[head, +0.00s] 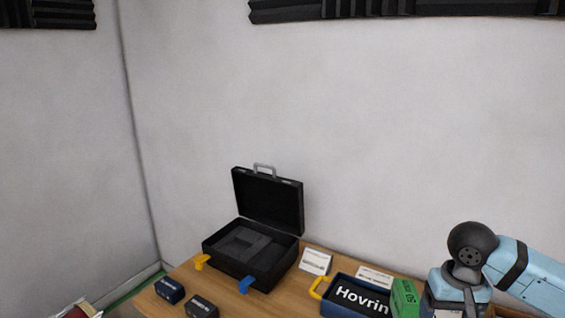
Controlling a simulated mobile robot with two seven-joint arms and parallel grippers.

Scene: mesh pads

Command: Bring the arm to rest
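My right arm comes in from the right, bent down at a dark round joint. My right gripper (460,300) points down over the right part of the wooden table (310,300). Its fingertips run into the bottom edge of the picture, so I cannot tell whether it is open or shut, or whether it holds anything. A green box (404,297) stands just left of it. My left gripper is not in view.
An open black case (268,205) has a yellow latch (202,262) and a blue latch (245,285). Small dark boxes (170,290) lie front left. A blue bin (340,310) marked "Hovrin" and white cards (315,262) stand right of the case. A plain wall rises behind.

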